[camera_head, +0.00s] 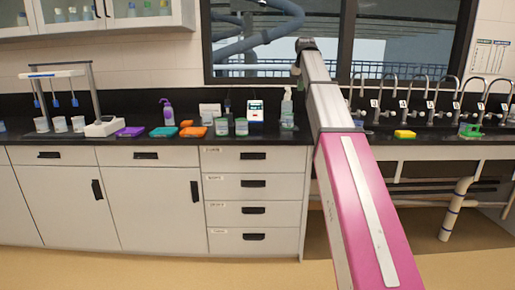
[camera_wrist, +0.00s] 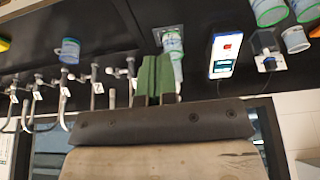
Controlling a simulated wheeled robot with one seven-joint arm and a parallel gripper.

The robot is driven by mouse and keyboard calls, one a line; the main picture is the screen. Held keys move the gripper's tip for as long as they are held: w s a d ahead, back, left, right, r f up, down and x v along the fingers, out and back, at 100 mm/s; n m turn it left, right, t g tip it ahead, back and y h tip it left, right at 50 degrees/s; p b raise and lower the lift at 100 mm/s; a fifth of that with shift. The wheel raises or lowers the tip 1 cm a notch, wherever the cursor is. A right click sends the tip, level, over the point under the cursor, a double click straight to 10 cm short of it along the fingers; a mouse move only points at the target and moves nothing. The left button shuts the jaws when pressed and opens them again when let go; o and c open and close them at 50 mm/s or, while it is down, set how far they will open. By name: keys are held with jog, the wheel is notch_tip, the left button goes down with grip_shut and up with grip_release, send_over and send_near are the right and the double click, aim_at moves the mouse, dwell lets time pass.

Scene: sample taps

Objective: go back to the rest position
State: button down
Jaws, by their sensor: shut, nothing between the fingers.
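My pink and grey arm reaches out over the black counter in the head view, toward the window. My gripper (camera_head: 297,72) is small there, at the far end of the arm, and its fingers hang downward. In the wrist view, which is turned upside down, the two green fingers of my gripper (camera_wrist: 156,62) are together with nothing between them. A clear bottle (camera_wrist: 173,48) shows close beside the fingers; I cannot tell how far apart they are.
Several taps (camera_head: 420,100) line the right counter, with a yellow sponge (camera_head: 405,134) and a green item (camera_head: 470,130). A white device (camera_head: 256,110) and green-lidded jars (camera_head: 222,127) stand left of my arm. A stirrer rack (camera_head: 60,75) is at far left. The floor in front is clear.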

jog(key=s+f+g, duration=0.1)
jog(key=s+f, duration=0.3)
jog(key=f, duration=0.9)
jog(key=s+f, duration=0.4)
jog(key=f, duration=0.8)
jog(key=s+f+g, duration=0.1)
jog(key=s+f, duration=0.3)
jog(key=f, duration=0.9)
jog(key=s+f+g, duration=0.2)
jog(key=s+f, duration=2)
jog(key=f, duration=0.1)
jog(key=shift+s+f, duration=0.15)
jog(key=shift+s, duration=0.2)
